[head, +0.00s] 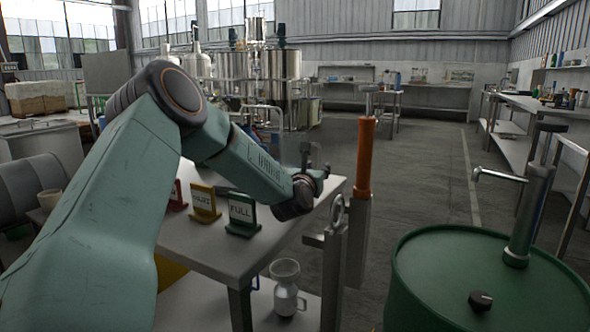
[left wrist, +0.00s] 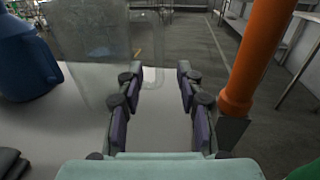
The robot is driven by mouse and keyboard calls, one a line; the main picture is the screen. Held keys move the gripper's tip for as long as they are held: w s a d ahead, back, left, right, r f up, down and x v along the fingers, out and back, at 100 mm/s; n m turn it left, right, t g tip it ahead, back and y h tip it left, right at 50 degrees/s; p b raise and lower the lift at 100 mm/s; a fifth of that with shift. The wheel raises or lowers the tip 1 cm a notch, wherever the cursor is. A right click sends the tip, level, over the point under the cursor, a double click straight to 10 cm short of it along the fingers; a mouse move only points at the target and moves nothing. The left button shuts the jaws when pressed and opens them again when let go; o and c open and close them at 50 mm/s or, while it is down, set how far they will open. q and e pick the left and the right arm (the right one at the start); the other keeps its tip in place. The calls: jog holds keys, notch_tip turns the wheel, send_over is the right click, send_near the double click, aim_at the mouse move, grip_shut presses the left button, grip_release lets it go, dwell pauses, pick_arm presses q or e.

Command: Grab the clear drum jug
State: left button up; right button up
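A clear, see-through jug (left wrist: 92,50) stands on the grey table top, ahead and to the left in the left wrist view. Its handle loop is on its right side, faint and roughly in line with the gap between my fingers. My left gripper (left wrist: 156,78) is open, with its two fingers apart; I cannot tell whether they reach around the handle. In the head view the left gripper (head: 317,172) is small, over the table's far right part, and the clear jug is largely hidden by my arm there. My right gripper is not in view.
A blue jug (left wrist: 24,58) stands left of the clear jug. An orange post (head: 365,158) rises right of the gripper. Sign stands, including a green one (head: 243,214), line the table (head: 215,252). A green drum (head: 485,275) with a pump is at right.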

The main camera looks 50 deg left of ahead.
pick_arm(q)
jog(key=shift+x, duration=1)
jog(key=shift+c, duration=0.3)
grip_shut()
